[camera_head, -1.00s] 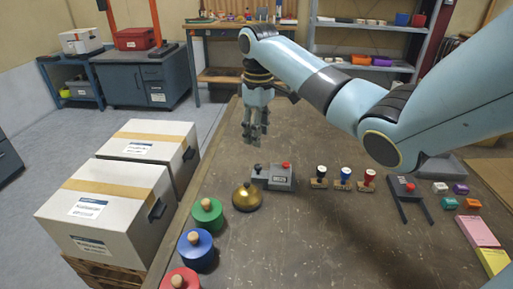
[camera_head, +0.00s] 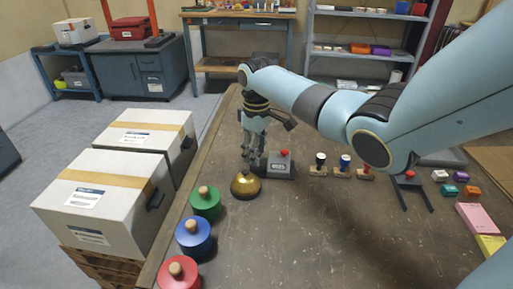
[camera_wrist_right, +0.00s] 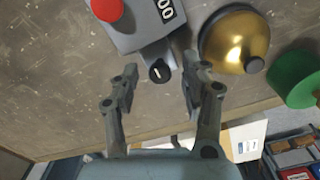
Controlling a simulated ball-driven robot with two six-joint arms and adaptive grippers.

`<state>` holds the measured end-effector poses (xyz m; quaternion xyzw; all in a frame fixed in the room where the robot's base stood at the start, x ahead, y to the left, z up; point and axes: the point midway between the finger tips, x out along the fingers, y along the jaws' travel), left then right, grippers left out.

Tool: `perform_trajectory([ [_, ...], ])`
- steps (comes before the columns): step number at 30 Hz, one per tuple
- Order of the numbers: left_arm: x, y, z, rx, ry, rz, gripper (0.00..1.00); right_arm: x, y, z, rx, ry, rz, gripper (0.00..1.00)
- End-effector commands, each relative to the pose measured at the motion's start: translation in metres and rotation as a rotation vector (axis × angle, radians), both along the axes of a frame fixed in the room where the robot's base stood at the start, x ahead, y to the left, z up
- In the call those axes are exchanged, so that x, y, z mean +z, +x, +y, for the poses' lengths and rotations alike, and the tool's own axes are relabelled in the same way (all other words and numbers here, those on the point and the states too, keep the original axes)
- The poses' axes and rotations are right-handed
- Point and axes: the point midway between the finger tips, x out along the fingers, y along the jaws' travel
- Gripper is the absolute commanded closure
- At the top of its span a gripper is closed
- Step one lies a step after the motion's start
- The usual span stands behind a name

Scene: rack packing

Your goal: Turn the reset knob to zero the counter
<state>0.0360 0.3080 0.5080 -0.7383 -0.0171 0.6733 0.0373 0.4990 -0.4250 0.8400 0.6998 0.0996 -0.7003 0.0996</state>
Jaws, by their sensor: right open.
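The grey counter (camera_head: 281,169) stands on the table with a red button (camera_head: 284,153) on top. In the right wrist view the counter (camera_wrist_right: 135,27) shows white digits on a black display (camera_wrist_right: 166,10) and the red button (camera_wrist_right: 107,9). The black reset knob (camera_wrist_right: 159,71), with a white line on it, sticks out of its side. My right gripper (camera_head: 250,162) is at the counter's left end, hiding the knob in the head view. In the wrist view the fingers (camera_wrist_right: 157,92) are open, one on each side of the knob and apart from it. My left gripper is out of view.
A brass bell (camera_head: 245,186) stands close to the gripper. Green (camera_head: 205,203), blue (camera_head: 194,238) and red (camera_head: 180,274) knobbed cylinders line the table's left edge. Stamps (camera_head: 345,166) stand to the right of the counter. The table's front middle is clear.

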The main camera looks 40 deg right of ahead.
Motion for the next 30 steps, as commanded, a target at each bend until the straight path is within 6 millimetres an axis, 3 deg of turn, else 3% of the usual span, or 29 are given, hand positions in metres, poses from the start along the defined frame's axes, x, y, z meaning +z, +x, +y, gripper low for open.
perform_trajectory([
  [3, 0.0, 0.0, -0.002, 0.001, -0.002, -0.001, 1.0, 0.0, 0.0, 0.0, 0.0, 0.0, 0.0, 0.57],
  [13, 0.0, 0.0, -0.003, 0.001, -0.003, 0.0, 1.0, 0.001, 0.0, 0.0, 0.0, 0.0, 0.0, 1.0],
  [23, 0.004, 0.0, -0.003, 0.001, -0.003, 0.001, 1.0, 0.002, 0.0, 0.0, -0.025, 0.001, 0.001, 1.0],
  [30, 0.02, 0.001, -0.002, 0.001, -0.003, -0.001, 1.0, 0.004, 0.0, 0.0, -0.14, 0.002, 0.002, 1.0],
])
